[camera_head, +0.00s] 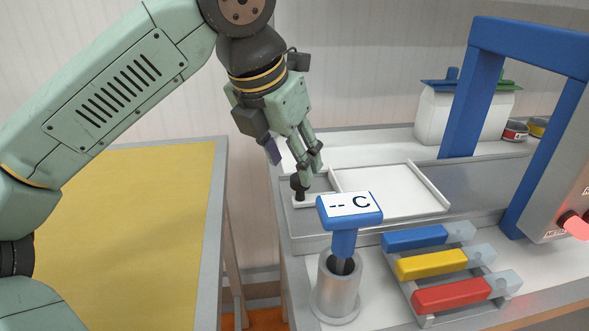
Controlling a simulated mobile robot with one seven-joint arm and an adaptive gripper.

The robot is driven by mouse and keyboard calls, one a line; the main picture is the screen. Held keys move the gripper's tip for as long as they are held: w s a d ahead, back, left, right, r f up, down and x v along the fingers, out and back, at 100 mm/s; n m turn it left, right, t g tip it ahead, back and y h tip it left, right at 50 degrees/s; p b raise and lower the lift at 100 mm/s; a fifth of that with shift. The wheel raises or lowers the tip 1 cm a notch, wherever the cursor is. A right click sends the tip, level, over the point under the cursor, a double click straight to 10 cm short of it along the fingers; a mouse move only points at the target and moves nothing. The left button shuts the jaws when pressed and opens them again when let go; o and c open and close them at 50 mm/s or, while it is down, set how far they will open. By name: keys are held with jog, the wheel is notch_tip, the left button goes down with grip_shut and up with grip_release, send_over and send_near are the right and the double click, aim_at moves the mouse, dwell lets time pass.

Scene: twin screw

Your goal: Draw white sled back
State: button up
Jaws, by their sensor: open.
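The white sled (392,192) is a flat, low-rimmed tray on a grey track on the bench. At its left end stands a black knob (300,187) on a small white tab. My gripper (312,165) is open and points down just above and beside the knob. One fingertip comes very close to the knob's top; I cannot tell whether they touch. Nothing shows between the fingers.
A blue-handled probe marked "-- C" (349,207) stands in a metal cup (338,289) in front of the track. Blue, yellow and red handled items (445,262) lie in a rack to its right. A blue frame (472,95) arches over the track. A yellow-topped table (125,230) is left.

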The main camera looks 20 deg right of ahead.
jog(key=v, duration=0.8)
jog(key=shift+s, duration=0.1)
